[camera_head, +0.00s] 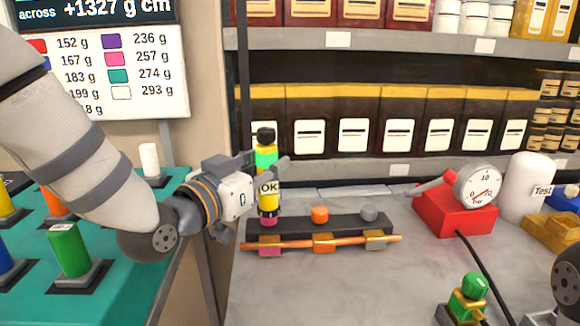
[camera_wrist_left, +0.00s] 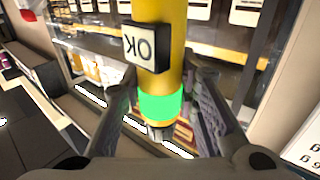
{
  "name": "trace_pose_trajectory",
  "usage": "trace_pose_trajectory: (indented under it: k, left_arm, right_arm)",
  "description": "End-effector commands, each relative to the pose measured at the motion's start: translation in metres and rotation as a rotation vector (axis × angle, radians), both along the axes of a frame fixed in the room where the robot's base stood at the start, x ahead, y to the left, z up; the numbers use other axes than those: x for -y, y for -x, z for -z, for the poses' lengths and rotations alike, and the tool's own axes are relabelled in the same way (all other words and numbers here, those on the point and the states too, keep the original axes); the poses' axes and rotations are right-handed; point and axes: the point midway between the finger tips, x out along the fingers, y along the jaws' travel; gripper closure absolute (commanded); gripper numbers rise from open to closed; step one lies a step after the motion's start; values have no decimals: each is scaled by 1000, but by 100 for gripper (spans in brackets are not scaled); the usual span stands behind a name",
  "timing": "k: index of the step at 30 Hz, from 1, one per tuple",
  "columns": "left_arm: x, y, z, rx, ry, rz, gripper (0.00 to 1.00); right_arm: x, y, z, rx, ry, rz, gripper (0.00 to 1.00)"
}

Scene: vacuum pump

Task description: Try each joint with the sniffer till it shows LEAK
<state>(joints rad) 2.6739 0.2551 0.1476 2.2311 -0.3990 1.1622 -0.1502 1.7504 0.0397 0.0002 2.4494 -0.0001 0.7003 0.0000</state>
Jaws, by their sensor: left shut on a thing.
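The sniffer (camera_head: 268,203) is a yellow upright stick with a black top, a lit green band and a display reading OK. My left gripper (camera_head: 264,163) is shut on it near the green band. The left wrist view also shows the sniffer (camera_wrist_left: 163,75) between the fingers (camera_wrist_left: 162,95), its display upside down. The sniffer's lower end is at the pink joint (camera_head: 269,222), at the left of a dark block; whether they touch, I cannot tell.
A copper pipe (camera_head: 345,241) runs along the block's front. A red gauge box (camera_head: 452,212), a white Test canister (camera_head: 527,187) and a green-topped fitting (camera_head: 470,296) stand to the right. Shelves with dark boxes (camera_head: 352,100) rise behind. The counter's front middle is clear.

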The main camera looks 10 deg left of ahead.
Motion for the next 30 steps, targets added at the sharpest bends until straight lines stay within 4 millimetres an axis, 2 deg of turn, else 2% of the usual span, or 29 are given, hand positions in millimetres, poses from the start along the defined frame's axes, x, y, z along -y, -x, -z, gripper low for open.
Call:
trace_pose_trajectory:
  k: [5, 14, 18, 30]
  left_arm:
    - [-2, 0, 8, 2, 1, -4, 100]
    - [-2, 0, 50, -4, 1, -4, 100]
    - [-2, -1, 66, -7, 1, -4, 100]
    - [-2, 1, 68, 6, 0, -4, 100]
  right_arm:
    - [0, 1, 0, -1, 0, 1, 60]
    - [0, 8, 7, -30, 0, 1, 60]
    - [0, 19, 16, -69, 0, 1, 60]
    - [0, 22, 19, -81, 0, 1, 60]
